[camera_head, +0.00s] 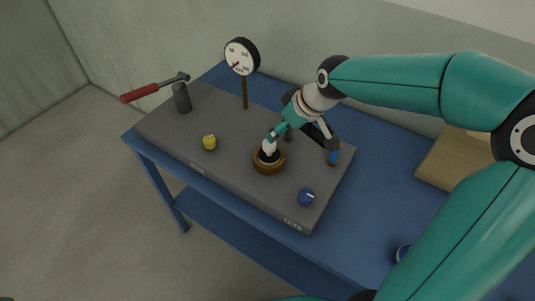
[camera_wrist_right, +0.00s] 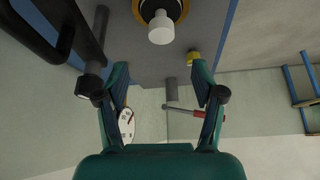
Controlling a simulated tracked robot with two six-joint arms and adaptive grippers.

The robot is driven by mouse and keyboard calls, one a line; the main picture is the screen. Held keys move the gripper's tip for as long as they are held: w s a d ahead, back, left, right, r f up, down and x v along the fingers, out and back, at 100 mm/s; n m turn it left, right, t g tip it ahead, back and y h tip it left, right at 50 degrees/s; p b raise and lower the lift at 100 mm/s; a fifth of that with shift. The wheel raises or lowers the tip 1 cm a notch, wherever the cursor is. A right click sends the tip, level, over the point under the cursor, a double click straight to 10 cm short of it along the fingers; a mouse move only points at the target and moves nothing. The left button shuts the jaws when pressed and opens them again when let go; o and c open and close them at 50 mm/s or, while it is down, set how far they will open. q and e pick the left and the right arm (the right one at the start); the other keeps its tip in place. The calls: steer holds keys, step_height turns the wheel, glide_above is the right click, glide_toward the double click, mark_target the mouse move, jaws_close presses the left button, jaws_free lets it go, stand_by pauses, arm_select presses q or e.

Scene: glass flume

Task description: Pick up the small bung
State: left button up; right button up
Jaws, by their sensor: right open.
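The white bung (camera_head: 268,147) stands upright in a round brass-coloured ring (camera_head: 268,166) on the grey flume bench top. In the right wrist view the bung (camera_wrist_right: 161,28) is a white cylinder near the top edge, in front of the ring. My right gripper (camera_head: 298,135) is just above and behind the ring, with one teal finger close to the bung's top. In the right wrist view its fingers (camera_wrist_right: 160,72) are spread apart with nothing between them. Whether a finger touches the bung, I cannot tell. My left gripper is not in view.
A yellow knob (camera_head: 209,142) and a blue knob (camera_head: 306,196) sit on the grey top. A dial gauge (camera_head: 241,57) and a red-handled lever (camera_head: 140,93) on a dark post stand behind. A tan box (camera_head: 447,160) lies on the blue table at right.

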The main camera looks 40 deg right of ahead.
mark_target(269, 144)
steer(key=x, duration=0.4)
steer(key=shift+f, duration=0.1)
steer(key=shift+p+x, duration=0.45)
steer(key=shift+x, duration=0.3)
steer(key=x, duration=0.4)
steer(key=shift+s+f+p, duration=0.25)
steer(key=shift+p, duration=0.15)
steer(key=shift+c, duration=0.2)
jaws_close()
